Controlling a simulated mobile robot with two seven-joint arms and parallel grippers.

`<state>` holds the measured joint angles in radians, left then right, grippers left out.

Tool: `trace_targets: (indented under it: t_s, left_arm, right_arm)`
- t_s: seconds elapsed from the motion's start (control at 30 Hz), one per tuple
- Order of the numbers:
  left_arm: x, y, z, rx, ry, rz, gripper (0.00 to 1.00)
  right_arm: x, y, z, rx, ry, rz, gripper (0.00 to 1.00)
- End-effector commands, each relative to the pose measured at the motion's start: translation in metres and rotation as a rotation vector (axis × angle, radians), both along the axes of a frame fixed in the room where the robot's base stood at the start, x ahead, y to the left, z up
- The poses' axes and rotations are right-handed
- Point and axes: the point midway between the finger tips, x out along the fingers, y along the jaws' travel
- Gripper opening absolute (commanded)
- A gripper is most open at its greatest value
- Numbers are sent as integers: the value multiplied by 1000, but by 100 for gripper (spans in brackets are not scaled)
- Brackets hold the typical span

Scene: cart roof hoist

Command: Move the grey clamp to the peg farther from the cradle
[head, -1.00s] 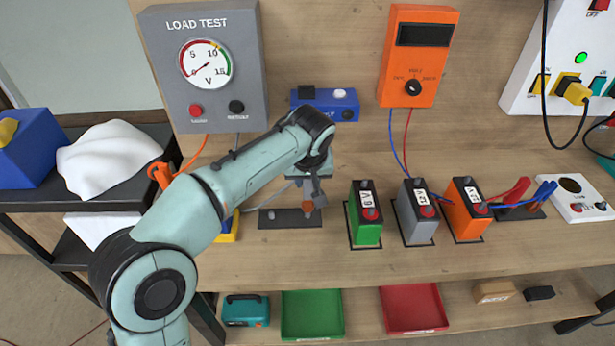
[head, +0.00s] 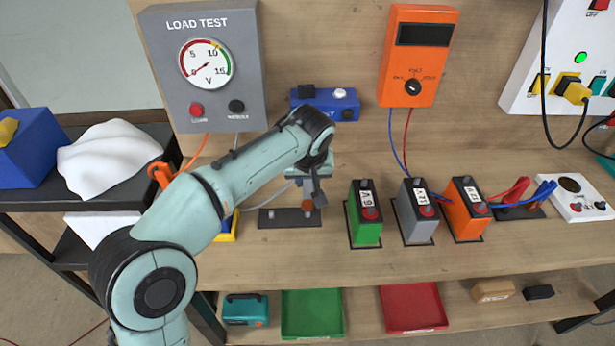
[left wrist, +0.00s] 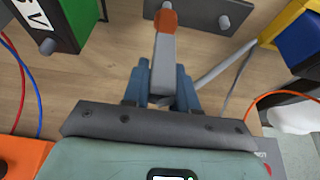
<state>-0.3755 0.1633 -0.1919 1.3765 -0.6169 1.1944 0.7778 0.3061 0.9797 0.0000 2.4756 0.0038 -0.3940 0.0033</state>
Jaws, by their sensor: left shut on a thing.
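The grey clamp (left wrist: 165,55), a slim grey body with an orange-brown tip, is between the blue fingers of my left gripper (left wrist: 162,78) in the left wrist view. The gripper is shut on it. In the head view my left gripper (head: 313,186) is over the right end of a dark peg plate (head: 290,224), with the orange-brown tip showing below it. A bare peg (head: 271,212) stands at the plate's left end; it also shows in the left wrist view (left wrist: 224,22). Whether the tip touches the right-hand peg cannot be told. My right gripper is not in view.
A green battery (head: 365,225) stands close right of the plate, then a grey battery (head: 416,222) and an orange battery (head: 467,220). Red and blue clamps (head: 522,190) lie farther right. The load tester (head: 205,65) stands behind. The bench front is clear.

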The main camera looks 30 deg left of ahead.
Motion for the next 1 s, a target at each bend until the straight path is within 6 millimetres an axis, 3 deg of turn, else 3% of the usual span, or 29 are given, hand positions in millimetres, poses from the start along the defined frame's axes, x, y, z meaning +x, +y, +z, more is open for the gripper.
trace_targets:
  t_s: [1.0]
  left_arm:
    - [0,0,-14,0,0,0,0]
  right_arm:
    - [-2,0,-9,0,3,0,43]
